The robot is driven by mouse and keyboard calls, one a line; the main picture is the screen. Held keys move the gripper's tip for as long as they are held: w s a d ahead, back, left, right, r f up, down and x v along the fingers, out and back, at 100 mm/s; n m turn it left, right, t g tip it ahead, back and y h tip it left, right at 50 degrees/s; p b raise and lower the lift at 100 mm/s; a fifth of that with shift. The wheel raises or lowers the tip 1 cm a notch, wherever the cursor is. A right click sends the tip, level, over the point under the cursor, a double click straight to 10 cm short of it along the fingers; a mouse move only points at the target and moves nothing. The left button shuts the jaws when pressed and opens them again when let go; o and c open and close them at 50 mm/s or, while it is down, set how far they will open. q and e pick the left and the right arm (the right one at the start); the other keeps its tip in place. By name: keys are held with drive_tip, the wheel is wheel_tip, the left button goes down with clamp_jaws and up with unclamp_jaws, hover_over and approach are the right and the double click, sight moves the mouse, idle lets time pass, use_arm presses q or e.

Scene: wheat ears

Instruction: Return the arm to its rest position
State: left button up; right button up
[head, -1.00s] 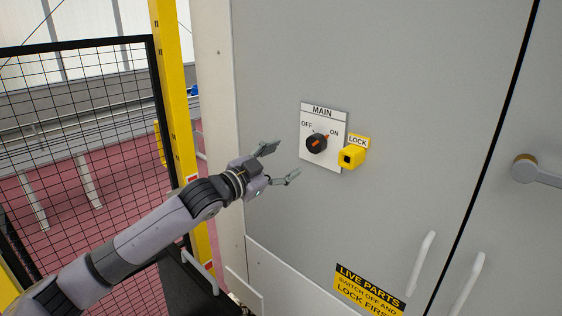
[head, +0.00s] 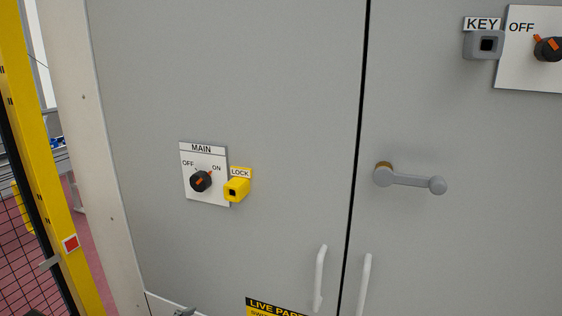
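Only a small grey piece, apparently a fingertip of my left gripper (head: 184,312), shows at the bottom edge of the head view. The rest of that arm is out of frame, so its opening is hidden. It is below the MAIN switch and apart from it. The MAIN switch (head: 201,181) is a black knob with an orange mark on a white plate. Its mark points up and right, toward ON. A yellow LOCK block (head: 236,189) sits just right of it. My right gripper is not in view.
The grey cabinet door (head: 280,100) is shut. A grey lever handle (head: 410,181) sits right of the seam. Two pale pull handles (head: 320,278) flank the seam lower down. A grey KEY block (head: 484,45) is at upper right. A yellow post (head: 45,170) and mesh fence stand at left.

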use_arm(q)
drive_tip(key=s+a+f+n+g+y, duration=0.1)
drive_tip(key=s+f+n+g, duration=0.2)
drive_tip(key=s, duration=0.6)
drive_tip(key=s+a+f+g+y, duration=0.1)
drive_tip(key=s+f+g, duration=0.1)
drive_tip(key=s+f, duration=0.5)
drive_tip(key=s+a+f+n+g+y, duration=0.1)
drive_tip(key=s+f+n+g+y, duration=0.15)
drive_tip(key=s, duration=0.85)
wheel_tip(320, 180, down, 25)
drive_tip(key=s+g, duration=0.2)
drive_tip(key=s+a+f, duration=0.2)
drive_tip(key=s+f, duration=1.4)
drive_tip(key=f, duration=0.1)
drive_tip(key=shift+s+a+f+m+g+h, duration=0.2)
drive_tip(key=shift+s+a+m+g+h, duration=0.15)
drive_tip(key=shift+s+g, duration=0.1)
